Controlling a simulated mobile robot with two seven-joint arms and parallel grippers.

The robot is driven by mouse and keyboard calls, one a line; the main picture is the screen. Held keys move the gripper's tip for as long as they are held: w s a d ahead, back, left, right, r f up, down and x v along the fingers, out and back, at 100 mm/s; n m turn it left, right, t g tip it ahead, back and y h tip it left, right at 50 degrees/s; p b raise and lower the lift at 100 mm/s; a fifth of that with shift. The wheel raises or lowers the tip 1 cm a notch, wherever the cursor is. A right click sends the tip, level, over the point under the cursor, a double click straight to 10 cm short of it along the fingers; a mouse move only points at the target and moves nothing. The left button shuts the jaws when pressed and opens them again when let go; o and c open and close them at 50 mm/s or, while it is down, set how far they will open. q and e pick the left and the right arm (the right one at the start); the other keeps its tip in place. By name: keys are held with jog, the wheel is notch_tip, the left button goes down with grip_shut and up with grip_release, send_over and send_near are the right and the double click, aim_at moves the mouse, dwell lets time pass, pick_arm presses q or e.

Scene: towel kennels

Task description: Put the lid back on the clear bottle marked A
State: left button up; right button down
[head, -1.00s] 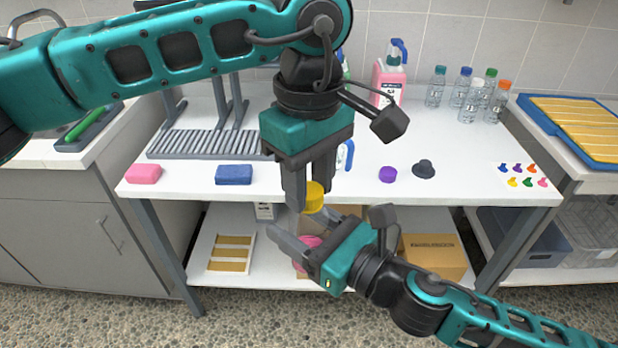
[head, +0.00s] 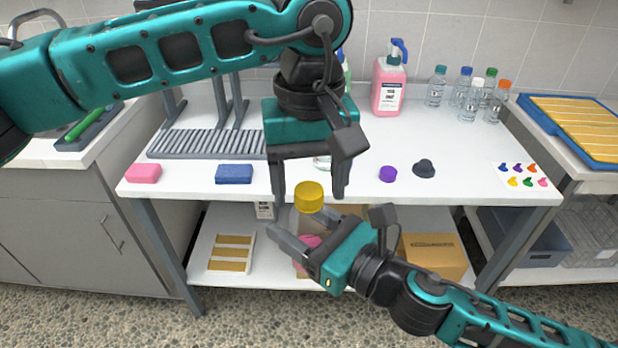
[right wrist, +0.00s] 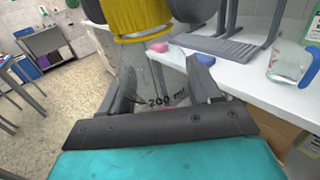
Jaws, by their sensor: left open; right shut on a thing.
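The yellow lid (head: 309,198) sits on top of a clear bottle, which is hard to make out in the head view. In the right wrist view the lid (right wrist: 135,18) is at the top, over the transparent bottle (right wrist: 160,72) with a "200 ml" print. No letter A is readable on it. My right gripper (head: 303,238) is shut on the bottle and holds it in front of the table edge. My left gripper (head: 310,192) is open from above, with its fingers spread to either side of the lid.
A purple lid (head: 388,174) and a dark grey lid (head: 424,168) lie on the white table (head: 460,183). A clear jug with a blue handle (right wrist: 290,62) stands behind my grippers. Sponges lie front left; several small bottles and a pink pump bottle (head: 389,88) stand at the back.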

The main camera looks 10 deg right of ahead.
pick_arm(q)
jog(key=shift+r, duration=0.1)
notch_tip(320, 180, up, 12)
dwell(0.4)
dwell(0.5)
